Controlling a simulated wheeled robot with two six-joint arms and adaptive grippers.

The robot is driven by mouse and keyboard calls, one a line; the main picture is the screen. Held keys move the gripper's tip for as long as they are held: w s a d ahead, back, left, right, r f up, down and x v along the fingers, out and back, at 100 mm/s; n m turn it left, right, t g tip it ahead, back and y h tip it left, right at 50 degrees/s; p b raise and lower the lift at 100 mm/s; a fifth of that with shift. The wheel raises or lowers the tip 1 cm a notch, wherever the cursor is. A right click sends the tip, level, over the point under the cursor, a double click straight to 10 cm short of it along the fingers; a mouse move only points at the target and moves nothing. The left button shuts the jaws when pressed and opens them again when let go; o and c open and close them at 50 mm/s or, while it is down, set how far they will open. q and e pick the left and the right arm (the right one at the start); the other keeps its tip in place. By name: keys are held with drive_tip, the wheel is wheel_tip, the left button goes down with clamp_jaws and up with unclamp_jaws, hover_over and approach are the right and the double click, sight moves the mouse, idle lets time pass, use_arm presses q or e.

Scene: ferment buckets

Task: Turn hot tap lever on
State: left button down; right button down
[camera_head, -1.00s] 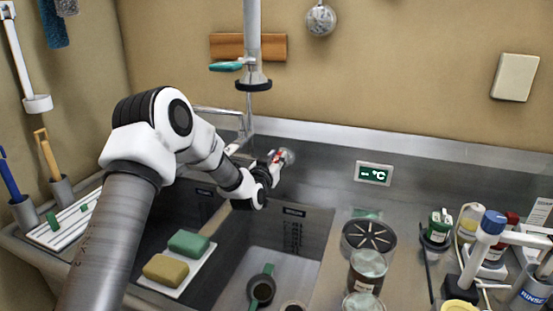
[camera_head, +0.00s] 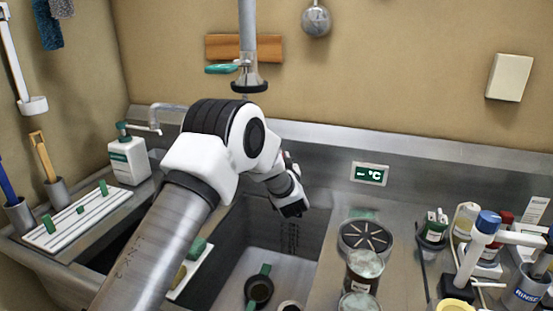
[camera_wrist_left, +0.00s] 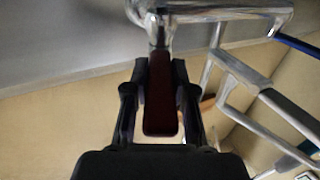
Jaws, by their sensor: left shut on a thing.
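In the left wrist view a dark red lever (camera_wrist_left: 161,105) lies between the two black fingers of my left gripper (camera_wrist_left: 158,80), which is shut on it. The lever joins a chrome tap body (camera_wrist_left: 158,32) at the top of that view. In the head view my left arm crosses the sink and hides most of the tap and the gripper's fingertips. Only the chrome spout (camera_head: 166,107) shows clearly, left of my arm. My right gripper is not in view.
A soap bottle (camera_head: 128,161) and a white ribbed tray (camera_head: 77,219) stand left of the sink. The basin (camera_head: 240,277) holds a dark cup (camera_head: 258,290). Jars (camera_head: 364,271) and a strainer (camera_head: 366,238) crowd the right counter. A vertical pipe (camera_head: 248,45) hangs behind my arm.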

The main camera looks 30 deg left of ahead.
use_arm(q)
drive_tip(key=shift+w+d+n+g+y+p, duration=0.15)
drive_tip(key=shift+w+d+n+g+y, duration=0.2)
drive_tip(key=shift+n+g+y, duration=0.65)
drive_tip(key=shift+w+d+n+g+y+p, duration=0.25)
drive_tip(key=shift+w+n+g+y, duration=0.15)
drive_tip(key=shift+n+g+y, duration=0.6)
drive_tip(key=shift+w+d+n+g+y+p, duration=0.1)
drive_tip(key=shift+w+d+n+g+y, duration=0.25)
drive_tip(key=shift+n+g+y, duration=0.65)
drive_tip(key=shift+g+h, duration=0.3)
drive_tip(key=shift+g, duration=0.1)
drive_tip(key=c, duration=1)
unclamp_jaws()
drive_tip(key=shift+w+a, duration=0.1)
drive_tip(key=shift+a, duration=0.05)
drive_tip(key=shift+o, duration=0.2)
drive_tip(key=v, duration=0.7)
drive_tip(key=shift+d, duration=0.25)
drive_tip(key=shift+f, duration=0.1)
